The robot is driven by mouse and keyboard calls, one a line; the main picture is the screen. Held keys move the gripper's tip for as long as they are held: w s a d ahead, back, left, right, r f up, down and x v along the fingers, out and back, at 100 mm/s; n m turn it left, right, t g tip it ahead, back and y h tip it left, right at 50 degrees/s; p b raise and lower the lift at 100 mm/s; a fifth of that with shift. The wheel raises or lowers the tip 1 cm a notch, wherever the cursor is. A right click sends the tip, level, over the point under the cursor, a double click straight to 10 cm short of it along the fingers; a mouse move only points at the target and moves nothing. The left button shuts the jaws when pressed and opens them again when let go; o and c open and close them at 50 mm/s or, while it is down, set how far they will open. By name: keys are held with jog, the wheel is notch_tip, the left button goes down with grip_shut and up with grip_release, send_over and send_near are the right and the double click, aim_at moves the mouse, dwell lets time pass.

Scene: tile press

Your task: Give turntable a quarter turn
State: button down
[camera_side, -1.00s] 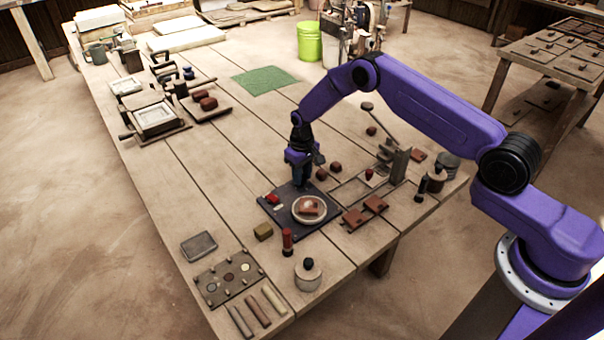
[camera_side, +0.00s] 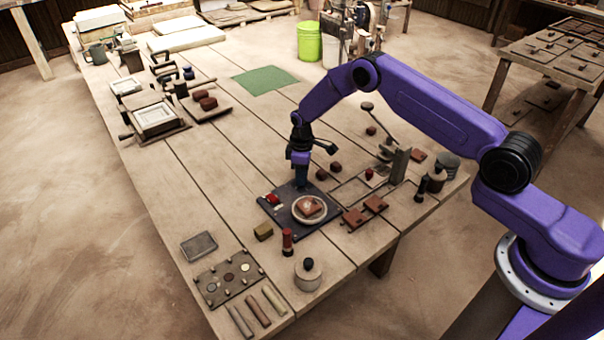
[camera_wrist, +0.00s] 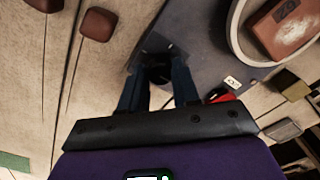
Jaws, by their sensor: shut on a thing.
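The turntable (camera_side: 296,217) is a round disc with a pale raised rim, set on a dark grey-blue base plate (camera_side: 318,226). A reddish-brown tile (camera_side: 309,207) lies inside the rim. In the wrist view, part of the turntable rim (camera_wrist: 238,42) and the tile (camera_wrist: 287,24) show at the upper right. My gripper (camera_side: 302,187) points down at the far edge of the base plate, beside the disc. In the wrist view, its fingers (camera_wrist: 159,88) are shut on a dark knob (camera_wrist: 160,72) at the plate's edge. The knob is mostly hidden by the fingers.
A red piece (camera_side: 272,198) sits on the plate's left corner. Brown blocks (camera_side: 335,167) lie just behind my gripper. Brown tiles (camera_side: 355,218) and a frame with an upright grey block (camera_side: 400,165) stand to the right. A red-handled stamp (camera_side: 287,241) stands in front.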

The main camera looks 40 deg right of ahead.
dwell(0.5)
jog(key=c, duration=0.8)
grip_release()
jog(key=shift+r, duration=0.1)
notch_tip(320, 180, up, 17)
jog(key=shift+r, duration=0.15)
